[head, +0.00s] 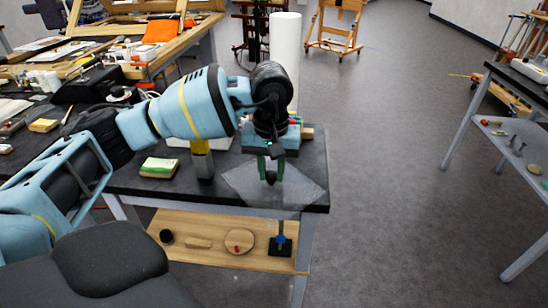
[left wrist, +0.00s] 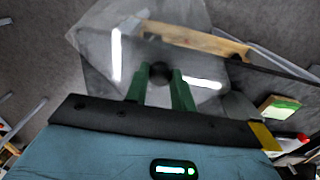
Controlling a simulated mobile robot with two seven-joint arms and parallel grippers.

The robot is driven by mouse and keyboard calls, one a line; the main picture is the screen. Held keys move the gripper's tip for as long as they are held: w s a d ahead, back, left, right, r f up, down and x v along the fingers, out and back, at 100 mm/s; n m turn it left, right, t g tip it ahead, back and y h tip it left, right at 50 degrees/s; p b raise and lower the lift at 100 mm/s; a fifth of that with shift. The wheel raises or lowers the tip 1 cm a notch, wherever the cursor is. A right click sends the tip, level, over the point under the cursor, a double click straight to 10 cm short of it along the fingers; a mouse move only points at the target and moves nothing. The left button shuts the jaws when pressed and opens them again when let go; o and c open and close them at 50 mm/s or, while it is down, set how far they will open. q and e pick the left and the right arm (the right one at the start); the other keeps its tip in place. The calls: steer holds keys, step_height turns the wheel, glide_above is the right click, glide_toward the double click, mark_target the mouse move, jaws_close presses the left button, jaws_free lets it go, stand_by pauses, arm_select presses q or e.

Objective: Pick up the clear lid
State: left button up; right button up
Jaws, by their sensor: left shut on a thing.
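The clear lid (head: 300,192) is a see-through, pale flat sheet over the front right corner of the black table. It also shows in the left wrist view (left wrist: 95,40), with bright streaks of reflection. Its dark round knob (left wrist: 160,72) sits between the green fingers of my left gripper (left wrist: 161,88). In the head view my left gripper (head: 271,173) points down at the lid's middle, shut on the knob. I cannot tell whether the lid touches the table. My right gripper is not in view.
A wooden lower shelf (head: 215,258) holds small items. A white cylinder (head: 285,45) stands behind. Open floor (head: 400,170) lies to the right.

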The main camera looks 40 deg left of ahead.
arm_select(q)
steer(key=s+d, duration=0.1)
steer(key=s, duration=0.1)
steer(key=s+d, duration=0.3)
steer(key=s, duration=0.2)
steer(key=shift+s+d+r+b, duration=0.1)
steer(key=shift+d+r+b, duration=0.2)
steer(key=shift+r, duration=0.1)
